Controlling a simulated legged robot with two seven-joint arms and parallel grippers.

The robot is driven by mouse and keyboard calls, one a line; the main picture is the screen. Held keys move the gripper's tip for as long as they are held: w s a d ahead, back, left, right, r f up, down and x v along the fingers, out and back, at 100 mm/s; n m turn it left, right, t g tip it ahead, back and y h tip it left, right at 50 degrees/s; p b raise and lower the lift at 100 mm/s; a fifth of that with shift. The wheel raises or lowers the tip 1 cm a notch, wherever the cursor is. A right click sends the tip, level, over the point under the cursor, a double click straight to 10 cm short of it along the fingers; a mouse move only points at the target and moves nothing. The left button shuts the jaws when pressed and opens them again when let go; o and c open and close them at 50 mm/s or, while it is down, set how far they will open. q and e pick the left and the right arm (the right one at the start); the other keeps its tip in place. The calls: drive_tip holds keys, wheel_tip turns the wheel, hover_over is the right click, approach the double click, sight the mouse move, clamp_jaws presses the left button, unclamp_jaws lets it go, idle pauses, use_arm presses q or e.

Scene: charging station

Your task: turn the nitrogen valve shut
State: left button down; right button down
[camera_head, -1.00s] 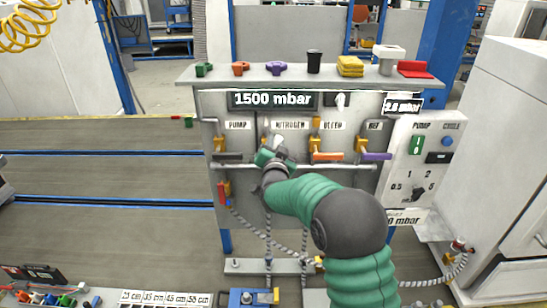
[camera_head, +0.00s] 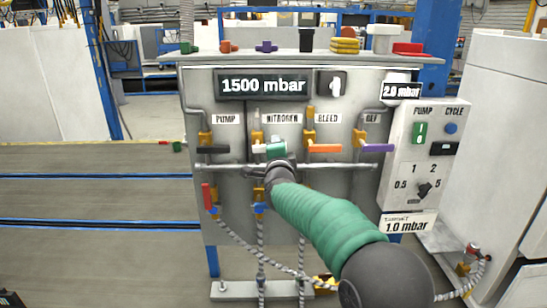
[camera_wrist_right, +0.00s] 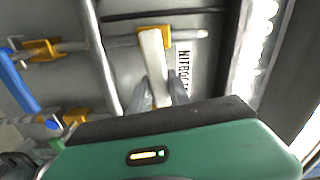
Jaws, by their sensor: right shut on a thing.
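The nitrogen valve sits under the NITROGEN label (camera_head: 281,119) on the grey panel, with a yellow body (camera_head: 257,138). Its pale handle shows in the right wrist view (camera_wrist_right: 154,65), running from the yellow valve body (camera_wrist_right: 151,36) to between my fingers. The handle lies roughly parallel to the label and the rail. My right gripper (camera_head: 268,150) is at this valve; in the wrist view its grey fingers (camera_wrist_right: 160,95) are shut on the handle. In the head view the gripper's green body hides much of the handle. My left gripper is out of view.
A horizontal rail (camera_head: 335,166) runs just below the valves. The black pump handle (camera_head: 213,150), orange bleed handle (camera_head: 324,148) and purple handle (camera_head: 377,148) are on either side. The display (camera_head: 264,86) reads 1500 mbar. A control box (camera_head: 425,155) stands at right.

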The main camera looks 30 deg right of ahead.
drive_tip(key=shift+s+d+f+m+b, duration=0.1)
drive_tip(key=shift+d+f+m+b, duration=0.05)
drive_tip(key=shift+f+m+b, duration=0.8)
drive_tip(key=shift+r, duration=0.1)
drive_tip(key=c, duration=1.6)
unclamp_jaws()
drive_tip(key=o, duration=0.4)
drive_tip(key=shift+s+r, duration=0.3)
drive_tip(key=shift+c, duration=0.2)
